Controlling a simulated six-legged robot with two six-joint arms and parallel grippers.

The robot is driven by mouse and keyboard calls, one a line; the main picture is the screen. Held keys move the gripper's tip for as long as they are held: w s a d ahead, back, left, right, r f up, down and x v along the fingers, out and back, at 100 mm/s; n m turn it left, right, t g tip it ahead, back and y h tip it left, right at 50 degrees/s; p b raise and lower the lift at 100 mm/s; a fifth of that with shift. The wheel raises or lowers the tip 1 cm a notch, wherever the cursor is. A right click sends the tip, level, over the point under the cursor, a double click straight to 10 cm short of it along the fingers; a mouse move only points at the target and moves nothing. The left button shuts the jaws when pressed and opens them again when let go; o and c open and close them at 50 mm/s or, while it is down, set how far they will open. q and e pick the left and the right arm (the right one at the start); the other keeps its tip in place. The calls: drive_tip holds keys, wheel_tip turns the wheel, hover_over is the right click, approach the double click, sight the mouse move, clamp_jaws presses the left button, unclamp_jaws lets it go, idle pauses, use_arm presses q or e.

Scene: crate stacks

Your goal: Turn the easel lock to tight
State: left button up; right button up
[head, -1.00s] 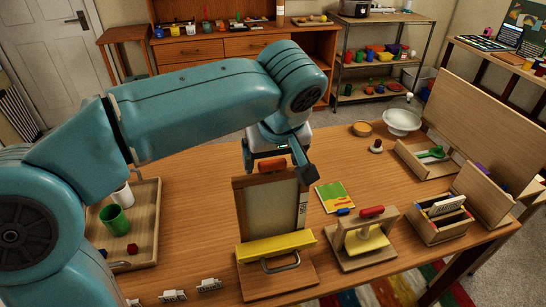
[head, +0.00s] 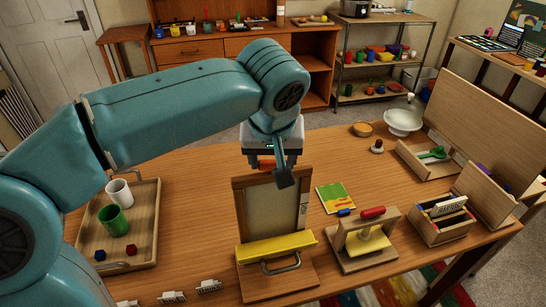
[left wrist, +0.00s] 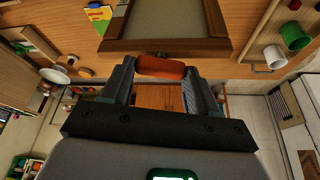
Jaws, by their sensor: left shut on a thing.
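The wooden easel (head: 238,208) stands upright on its base near the front middle of the table, with a grey-beige panel in its frame. Its red-orange lock handle (head: 266,164) is at the top, behind the frame's upper edge and partly hidden in the head view. My left gripper (head: 268,172) comes down from above and behind the easel. In the left wrist view, my left gripper (left wrist: 160,72) is shut on the lock handle (left wrist: 161,67), which lies crosswise between the two fingers. The lock's tight mark is not readable. My right gripper is not in view.
A yellow bar (head: 276,246) and a metal handle (head: 281,265) are at the easel's foot. A wooden stand (head: 349,262) with a red handle is close on the right. A tray (head: 150,222) with cups and cubes is on the left. Bare table lies behind the easel.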

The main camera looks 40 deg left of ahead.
use_arm(q)
drive_tip(key=m+h, duration=0.1)
drive_tip(key=m, duration=0.2)
drive_tip(key=shift+a+m+t, duration=0.1)
drive_tip(key=shift+m+t, duration=0.3)
drive_tip(key=m+h, duration=0.1)
drive_tip(key=m, duration=0.2)
drive_tip(key=shift+a+r+m+h+p, duration=0.1)
drive_tip(key=shift+a+m+h+p, duration=0.05)
drive_tip(key=shift+m+h+p, duration=0.2)
drive_tip(key=m+h, duration=0.1)
drive_tip(key=m, duration=0.2)
drive_tip(key=shift+m+h+p, duration=0.25)
drive_tip(key=shift+p, duration=0.1)
drive_tip(key=shift+a+m+g+h+p, duration=0.1)
drive_tip(key=shift+m+g+h+p, duration=0.4)
drive_tip(key=shift+m, duration=1.4)
drive_tip(key=o, duration=1.1)
drive_tip(key=shift+c, duration=0.2)
